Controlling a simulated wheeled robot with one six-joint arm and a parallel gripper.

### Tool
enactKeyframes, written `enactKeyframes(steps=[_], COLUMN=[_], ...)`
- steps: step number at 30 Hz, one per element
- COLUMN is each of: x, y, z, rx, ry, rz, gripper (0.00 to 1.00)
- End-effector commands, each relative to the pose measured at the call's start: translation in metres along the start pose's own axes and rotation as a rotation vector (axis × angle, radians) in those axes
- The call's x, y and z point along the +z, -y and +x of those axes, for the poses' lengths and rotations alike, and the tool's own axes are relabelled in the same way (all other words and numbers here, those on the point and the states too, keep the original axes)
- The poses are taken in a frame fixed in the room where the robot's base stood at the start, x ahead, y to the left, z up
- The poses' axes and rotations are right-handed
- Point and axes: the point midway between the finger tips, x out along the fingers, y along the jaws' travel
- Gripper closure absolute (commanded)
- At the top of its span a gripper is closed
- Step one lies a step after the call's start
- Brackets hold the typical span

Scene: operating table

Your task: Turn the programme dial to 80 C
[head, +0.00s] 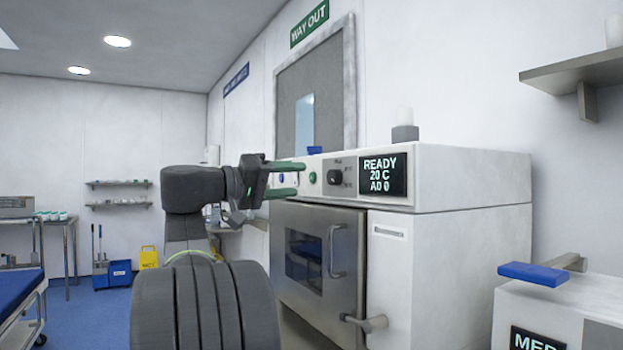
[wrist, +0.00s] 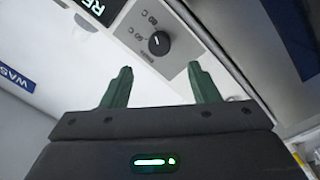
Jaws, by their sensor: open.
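The programme dial (head: 334,177) is a dark round knob with a white pointer line, on a grey plate on the washer's front panel. The fingers do not touch the dial. The display (head: 383,177) reads READY, 20 C, A0 0.
The washer's closed door (head: 315,255) with its window and handle is below the panel. A lever (head: 365,322) sticks out low. A blue-topped handle (head: 535,274) juts out at right.

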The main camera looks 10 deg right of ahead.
Motion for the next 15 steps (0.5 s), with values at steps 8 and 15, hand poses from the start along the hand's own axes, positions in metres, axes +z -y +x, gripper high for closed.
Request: enactKeyframes(steps=[8, 15], x=[-0.001, 0.0], y=[0.0, 0.0], z=[-0.043, -0.052], rx=[-0.001, 0.0], ry=[-0.001, 0.001], rz=[0.001, 0.001], gripper=[0.45, 0.45])
